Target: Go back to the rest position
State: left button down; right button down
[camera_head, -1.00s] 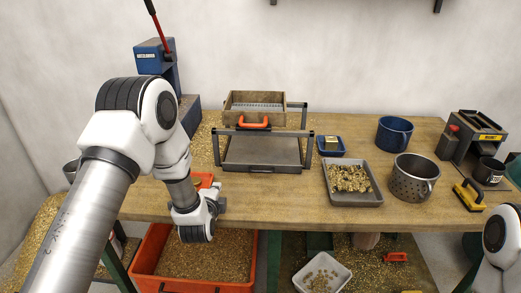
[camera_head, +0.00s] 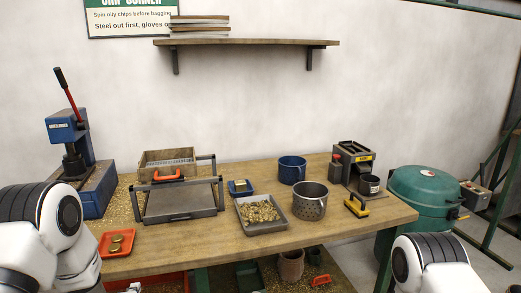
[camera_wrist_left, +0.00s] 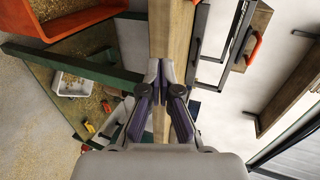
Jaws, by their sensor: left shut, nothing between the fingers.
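My left gripper (camera_wrist_left: 161,72) is shut and empty in the left wrist view, its two fingertips together in front of the table edge (camera_wrist_left: 172,30). In the head view, my left arm is folded at the lower left, and a small part of the gripper (camera_head: 130,288) shows at the bottom edge, below the table front. My right arm shows only as a rounded joint at the lower right; its gripper is out of the picture.
The wooden table (camera_head: 240,246) bears an orange tray (camera_head: 105,252) with brass pieces, a sieve frame (camera_head: 180,205), a chip tray (camera_head: 262,228), pots (camera_head: 309,203) and a blue press (camera_head: 95,190). A green drum (camera_head: 425,190) stands right. The table's front middle is clear.

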pick_arm(q)
jog(key=s+d+f+n+g+h, duration=0.1)
jog(key=s+d+f+n+g, duration=0.2)
jog(key=s+f, duration=0.65)
jog(key=s+d+f+g+h, duration=0.2)
jog(key=s+d+f+g, duration=0.15)
jog(key=s+f, duration=0.6)
jog(key=s+d+n+g, duration=0.1)
jog(key=s+n+g, duration=0.6)
jog(key=s+n, duration=0.5)
jog(key=s, duration=0.5)
jog(key=shift+s+d+r+n+h, duration=0.15)
jog(key=shift+d+n+h, duration=0.15)
jog(key=shift+d+h, duration=0.1)
